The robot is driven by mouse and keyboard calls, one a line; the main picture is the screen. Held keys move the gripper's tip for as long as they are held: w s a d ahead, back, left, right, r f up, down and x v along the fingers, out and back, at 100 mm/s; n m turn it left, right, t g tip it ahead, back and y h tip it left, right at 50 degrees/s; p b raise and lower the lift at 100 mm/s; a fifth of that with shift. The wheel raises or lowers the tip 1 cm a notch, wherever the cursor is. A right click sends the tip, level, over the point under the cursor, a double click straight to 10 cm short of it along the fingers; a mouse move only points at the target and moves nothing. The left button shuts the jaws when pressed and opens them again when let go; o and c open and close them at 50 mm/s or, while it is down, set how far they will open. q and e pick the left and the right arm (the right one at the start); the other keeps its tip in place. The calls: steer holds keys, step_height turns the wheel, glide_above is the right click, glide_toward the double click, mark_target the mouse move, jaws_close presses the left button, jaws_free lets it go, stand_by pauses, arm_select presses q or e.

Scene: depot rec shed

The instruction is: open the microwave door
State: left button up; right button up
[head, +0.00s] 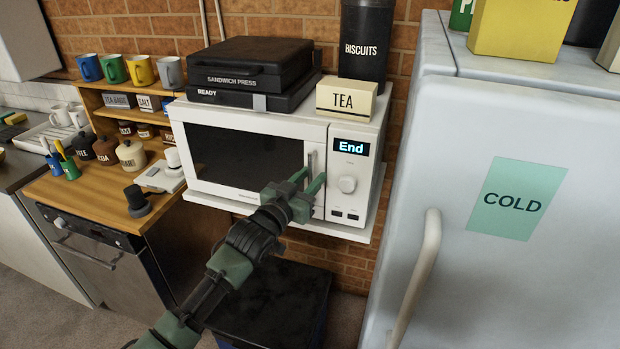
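The white microwave (319,213) stands on a shelf against the brick wall. Its door (246,160) with a dark window looks shut, and its display reads "End". The upright door handle (310,160) is at the door's right edge, beside the control panel. My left gripper (312,175) is at the handle's lower part. Its two green fingers are apart, one on each side of the handle, with a gap showing. The fingers hide the lower end of the handle. My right gripper is not in view.
A sandwich press (250,62), a "TEA" box (345,101) and a black biscuits tin (366,45) sit on the microwave. The white fridge (510,130) with its handle (418,275) stands close on the right. A counter (100,200) with mugs and jars is at left.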

arm_select(q)
jaws_close()
stand_by(1.3)
